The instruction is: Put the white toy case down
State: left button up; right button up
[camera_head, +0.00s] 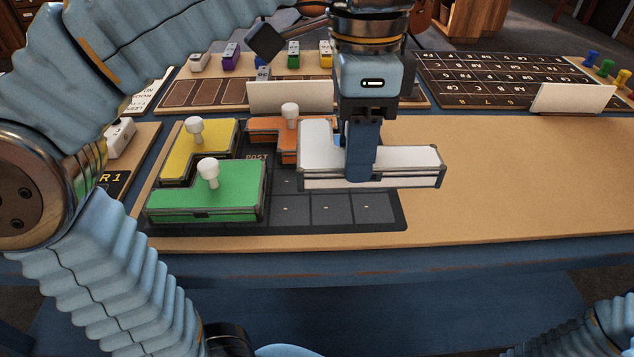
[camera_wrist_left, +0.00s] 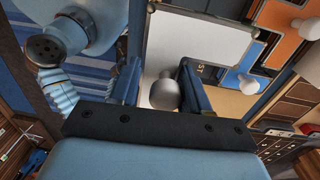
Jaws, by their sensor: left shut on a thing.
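The white toy case (camera_head: 415,168) is an L-shaped flat case with dark edges, over the right part of the dark mat (camera_head: 330,212) and the tan board beside it. My left gripper (camera_head: 362,165) reaches down from above and is shut on the case's white knob (camera_wrist_left: 164,95), which shows between the fingers in the left wrist view. The case's pale top (camera_wrist_left: 200,45) also shows there. The gripper hides part of the case in the head view. I cannot tell for sure whether its underside touches the mat. My right gripper is not in view.
Yellow (camera_head: 215,138), green (camera_head: 225,195) and orange (camera_head: 262,125) cases with white knobs sit on the mat, left of the white case. Blank white cards (camera_head: 290,96) stand behind. A dark lettered board (camera_head: 490,80) lies at back right. The right bench top (camera_head: 530,170) is clear.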

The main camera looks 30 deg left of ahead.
pick_arm(q)
jog(key=a+f, duration=0.2)
jog(key=f, duration=0.1)
jog(key=a+f, duration=0.2)
jog(key=shift+w+b, duration=0.25)
jog(key=shift+b, duration=0.15)
jog(key=f, duration=0.3)
jog(key=shift+a+f+b, duration=0.2)
jog(key=shift+a+b, duration=0.2)
jog(key=shift+f, duration=0.3)
jog(key=shift+f, duration=0.15)
jog(key=o, duration=1.3)
